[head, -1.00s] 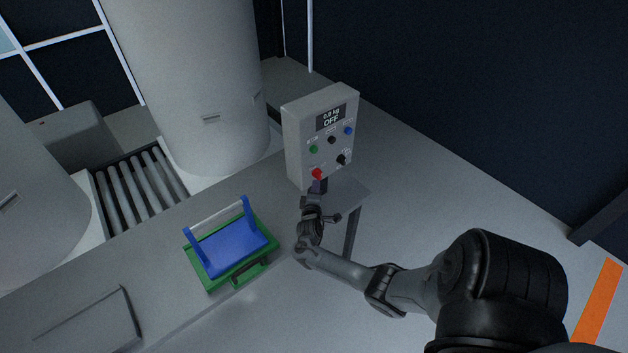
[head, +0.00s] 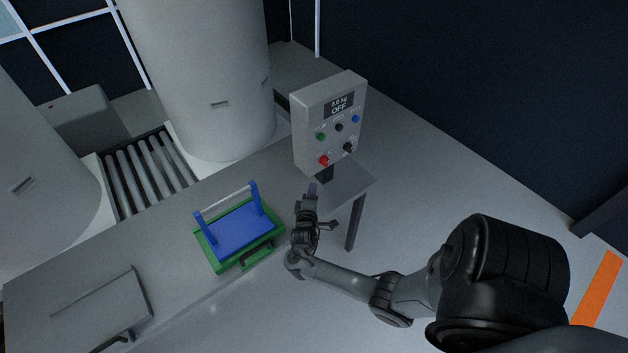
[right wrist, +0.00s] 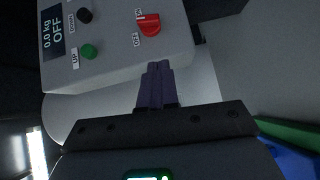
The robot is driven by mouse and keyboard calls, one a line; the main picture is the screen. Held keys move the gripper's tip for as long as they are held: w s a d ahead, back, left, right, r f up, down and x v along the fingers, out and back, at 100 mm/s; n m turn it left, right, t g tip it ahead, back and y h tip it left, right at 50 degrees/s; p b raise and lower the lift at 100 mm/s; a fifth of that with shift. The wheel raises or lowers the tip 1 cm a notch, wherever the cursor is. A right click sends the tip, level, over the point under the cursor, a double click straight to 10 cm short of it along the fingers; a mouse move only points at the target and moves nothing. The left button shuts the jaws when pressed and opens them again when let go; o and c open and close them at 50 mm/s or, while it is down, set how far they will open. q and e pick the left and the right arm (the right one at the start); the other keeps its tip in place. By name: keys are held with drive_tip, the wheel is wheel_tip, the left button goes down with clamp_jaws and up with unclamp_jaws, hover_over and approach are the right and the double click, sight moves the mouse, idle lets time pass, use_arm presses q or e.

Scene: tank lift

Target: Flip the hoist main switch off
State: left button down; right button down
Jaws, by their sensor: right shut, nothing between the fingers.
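The grey control box (head: 312,142) stands on a post by a small shelf. Its display (head: 339,105) reads 0.0 kg and OFF. The red switch (head: 323,160) is at its lower left; in the right wrist view the red knob (right wrist: 149,25) sits between ON and OFF labels, its white mark toward the ON side. My right gripper (head: 312,188) is below the box, apart from the switch. In the right wrist view its purple fingers (right wrist: 156,85) are together and empty, pointing at the box's edge near the knob. My left gripper is not in view.
Green (head: 320,136), black and blue controls share the panel with the red switch. A green tray with a blue cradle (head: 240,232) sits on the bench left of my right arm. Large white tanks (head: 205,70) and a roller conveyor (head: 150,170) stand behind.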

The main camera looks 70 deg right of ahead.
drive_tip(key=shift+v, duration=1.8)
drive_tip(key=shift+r, duration=0.1)
